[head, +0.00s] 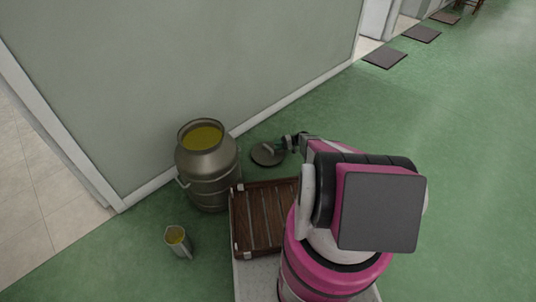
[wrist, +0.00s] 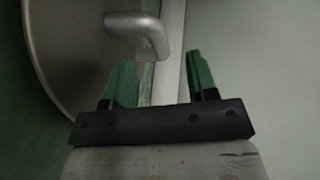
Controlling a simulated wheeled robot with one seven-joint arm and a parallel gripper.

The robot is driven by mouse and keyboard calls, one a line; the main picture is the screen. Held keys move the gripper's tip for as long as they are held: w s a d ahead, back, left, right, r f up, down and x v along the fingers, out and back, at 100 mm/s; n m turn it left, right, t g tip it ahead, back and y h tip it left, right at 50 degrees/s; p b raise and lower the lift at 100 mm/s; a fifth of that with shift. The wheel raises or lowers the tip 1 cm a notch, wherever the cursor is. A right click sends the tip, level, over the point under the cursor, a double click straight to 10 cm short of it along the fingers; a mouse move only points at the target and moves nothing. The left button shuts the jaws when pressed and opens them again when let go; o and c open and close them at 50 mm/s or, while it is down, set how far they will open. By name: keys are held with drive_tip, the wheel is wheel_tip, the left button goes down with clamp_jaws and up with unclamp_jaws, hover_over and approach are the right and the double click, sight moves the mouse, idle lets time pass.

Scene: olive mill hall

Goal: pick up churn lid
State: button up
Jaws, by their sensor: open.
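The churn lid (head: 262,158) is a round grey-brown disc lying on the green floor beside the wall, right of the milk churn (head: 208,170). My gripper (head: 284,143) is at the lid's right side, close to its handle. In the wrist view the lid (wrist: 70,50) fills the left, and its bent metal handle (wrist: 135,24) reaches between and just beyond the two green fingertips of my gripper (wrist: 160,62). The fingers are apart and empty. Whether either finger touches the handle cannot be told. The churn stands open with yellow-green liquid inside.
A brown slatted wooden crate (head: 233,225) stands in front of the lid, close to my body. A small metal jug (head: 179,243) stands on the floor at the left. The wall (head: 230,60) runs behind the lid. The green floor to the right is clear, with dark mats (head: 385,57) farther back.

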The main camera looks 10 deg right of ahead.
sight(268, 148)
drive_tip(key=a, duration=0.3)
drive_tip(key=a+f, duration=0.1)
drive_tip(key=a, duration=0.2)
drive_tip(key=shift+s+a+f, duration=0.1)
drive_tip(key=shift+s+a, duration=0.05)
drive_tip(key=shift+s, duration=0.05)
drive_tip(key=shift+c, duration=0.3)
clamp_jaws()
